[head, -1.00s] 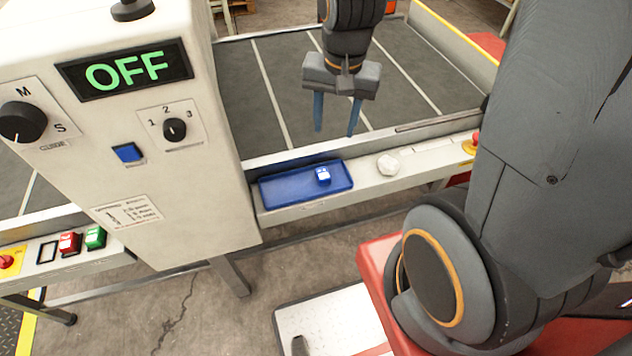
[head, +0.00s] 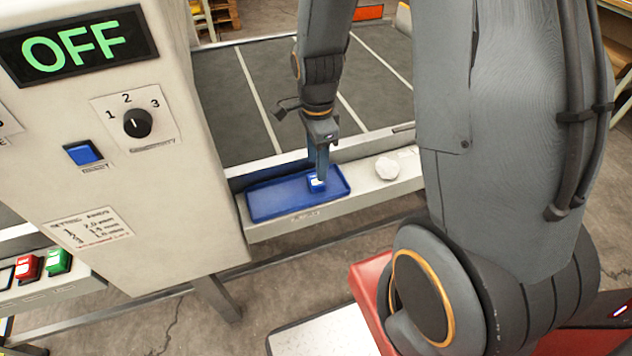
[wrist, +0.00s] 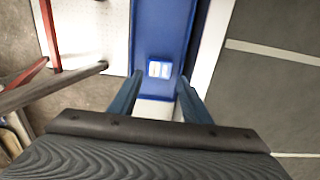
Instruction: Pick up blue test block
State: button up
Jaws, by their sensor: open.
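The blue test block (head: 316,183) with a white label on top sits in the blue tray (head: 270,203), towards its right end. In the wrist view the block (wrist: 160,69) lies in the tray (wrist: 163,28), a little beyond my fingertips and between their lines. My gripper (head: 320,176) is over the block in the head view, pointing down, and hides part of it. In the wrist view my gripper (wrist: 160,78) has its two blue fingers apart, with nothing held between them. I cannot tell the exact height of the fingertips over the tray.
The tray rests on a pale ledge (head: 345,205) in front of a dark conveyor (head: 255,110). A white knob-like piece (head: 387,168) stands on the ledge to the right. A control box (head: 130,190) showing OFF rises close on the left.

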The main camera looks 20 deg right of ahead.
aim_at(316, 182)
jog(key=shift+s+a+f+p, duration=0.1)
jog(key=shift+f+p, duration=0.1)
jog(key=shift+f, duration=1)
jog(key=shift+a+f+p, duration=0.1)
jog(key=shift+f+p, duration=0.05)
jog(key=shift+f, duration=1)
jog(key=c, duration=0.7)
